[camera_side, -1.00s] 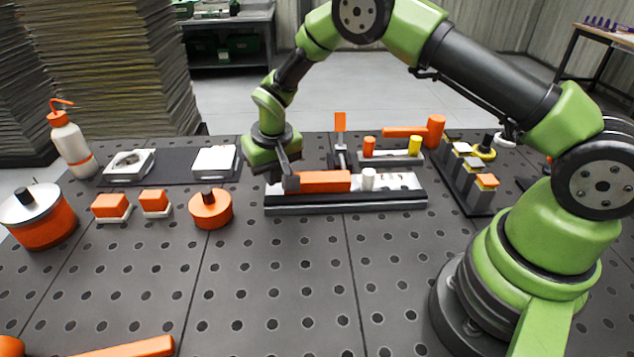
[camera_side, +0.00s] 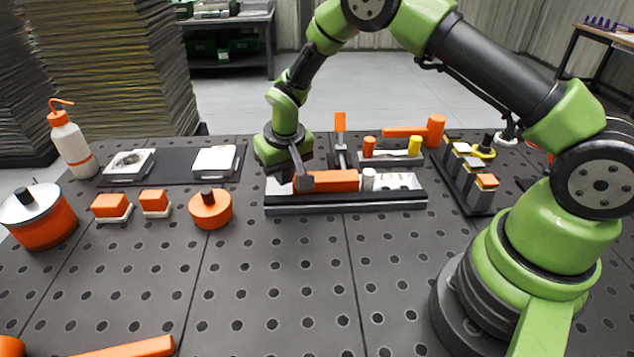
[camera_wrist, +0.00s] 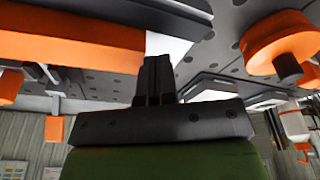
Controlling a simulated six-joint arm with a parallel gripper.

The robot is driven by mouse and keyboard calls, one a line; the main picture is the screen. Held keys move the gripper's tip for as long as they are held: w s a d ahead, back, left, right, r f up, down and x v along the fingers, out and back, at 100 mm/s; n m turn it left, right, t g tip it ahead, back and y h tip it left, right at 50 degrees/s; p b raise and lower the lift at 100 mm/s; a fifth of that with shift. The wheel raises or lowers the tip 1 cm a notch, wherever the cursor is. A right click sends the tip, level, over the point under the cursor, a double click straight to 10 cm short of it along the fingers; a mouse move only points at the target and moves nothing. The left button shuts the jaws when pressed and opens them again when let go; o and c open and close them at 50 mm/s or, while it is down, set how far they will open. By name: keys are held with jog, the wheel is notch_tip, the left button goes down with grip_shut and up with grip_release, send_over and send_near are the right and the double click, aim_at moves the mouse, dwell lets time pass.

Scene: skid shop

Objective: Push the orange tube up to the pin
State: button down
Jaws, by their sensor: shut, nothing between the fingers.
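The orange tube (camera_side: 334,181) lies lengthwise on the light metal rail (camera_side: 400,201). The short white pin (camera_side: 368,179) stands upright on the rail just beyond the tube's right end. Only a sliver at most separates tube and pin, and I cannot tell whether they touch. My gripper (camera_side: 302,184) is shut and empty, its fingertips against or right beside the tube's left end. In the wrist view the shut fingers (camera_wrist: 157,68) are beside the end of the orange tube (camera_wrist: 70,38); the pin cannot be made out there.
Behind the rail stand an upright orange-handled clamp (camera_side: 340,140) and a block with orange and yellow pegs (camera_side: 392,157). A round orange part (camera_side: 210,209) sits left of the rail. A dark block rack (camera_side: 470,180) stands to the right. The front table is mostly clear.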

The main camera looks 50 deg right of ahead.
jog(key=shift+s+d, duration=0.2)
jog(key=shift+s, duration=0.1)
dwell(0.4)
jog(key=shift+w+a, duration=0.1)
jog(key=shift+w, duration=0.05)
jog(key=shift+w+a, duration=0.3)
notch_tip(320, 180, up, 7)
dwell(0.7)
jog(key=shift+r, duration=0.1)
